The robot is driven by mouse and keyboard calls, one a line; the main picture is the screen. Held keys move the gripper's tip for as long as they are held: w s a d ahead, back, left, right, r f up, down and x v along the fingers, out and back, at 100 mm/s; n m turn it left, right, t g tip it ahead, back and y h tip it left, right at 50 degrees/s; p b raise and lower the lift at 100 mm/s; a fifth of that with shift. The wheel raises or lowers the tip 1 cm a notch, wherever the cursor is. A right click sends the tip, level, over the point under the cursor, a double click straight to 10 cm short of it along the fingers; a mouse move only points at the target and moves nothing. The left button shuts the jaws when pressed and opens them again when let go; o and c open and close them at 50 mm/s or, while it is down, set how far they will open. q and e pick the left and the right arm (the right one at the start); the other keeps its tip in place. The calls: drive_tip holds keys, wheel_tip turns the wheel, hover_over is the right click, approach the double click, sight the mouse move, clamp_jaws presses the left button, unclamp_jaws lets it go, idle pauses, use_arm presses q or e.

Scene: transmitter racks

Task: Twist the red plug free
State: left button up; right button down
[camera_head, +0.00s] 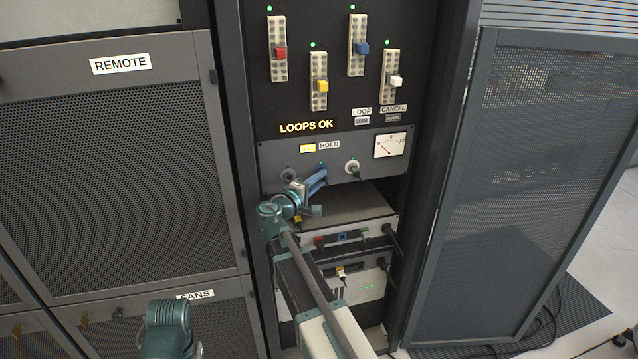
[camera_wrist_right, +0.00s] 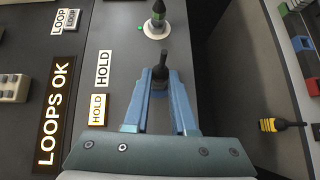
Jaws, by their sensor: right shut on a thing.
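My right gripper (camera_head: 322,172) is at the grey panel under the HOLD label, and its blue fingers also show in the wrist view (camera_wrist_right: 160,82). They are shut on a dark plug (camera_wrist_right: 160,70) that stands at the panel face. No red shows on the visible part of this plug; its base is partly hidden between the fingers. A plug with a green band (camera_wrist_right: 157,12) sits in a white round socket beside it. Of my left arm only a teal part shows at the bottom of the head view, with no fingers visible.
A yellow-banded plug (camera_wrist_right: 270,125) lies on the shelf (camera_head: 360,205) below the panel. Red (camera_head: 280,52), yellow (camera_head: 321,86), blue (camera_head: 361,47) and white (camera_head: 396,81) blocks sit on strips above. A meter (camera_head: 390,145) is at the panel's right. An open mesh door (camera_head: 520,190) stands right.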

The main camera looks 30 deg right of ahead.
drive_tip(key=shift+f+n+h+b, duration=0.15)
drive_tip(key=shift+n+h+b, duration=0.25)
drive_tip(key=shift+b, duration=0.45)
idle(0.3)
drive_tip(key=n+t+h+b, duration=0.1)
drive_tip(key=n+b, duration=0.1)
drive_tip(key=b, duration=0.1)
drive_tip(key=n+t+h+b, duration=0.1)
drive_tip(key=t+b, duration=0.1)
drive_tip(key=b, duration=0.2)
drive_tip(key=shift+w+d+f+n, duration=0.1)
drive_tip(key=shift+f+n, duration=0.25)
drive_tip(key=shift+n, duration=0.05)
idle(1.4)
drive_tip(key=shift+h+b, duration=0.3)
drive_tip(key=shift+d+f+n+t+h+b, duration=0.15)
drive_tip(key=shift+f+n+t+b, duration=0.05)
drive_tip(key=shift+n+t+b, duration=1.1)
drive_tip(key=shift+d+f+n+t+h+b, duration=0.15)
drive_tip(key=shift+n+t+b, duration=0.85)
drive_tip(key=shift+n+b, duration=0.55)
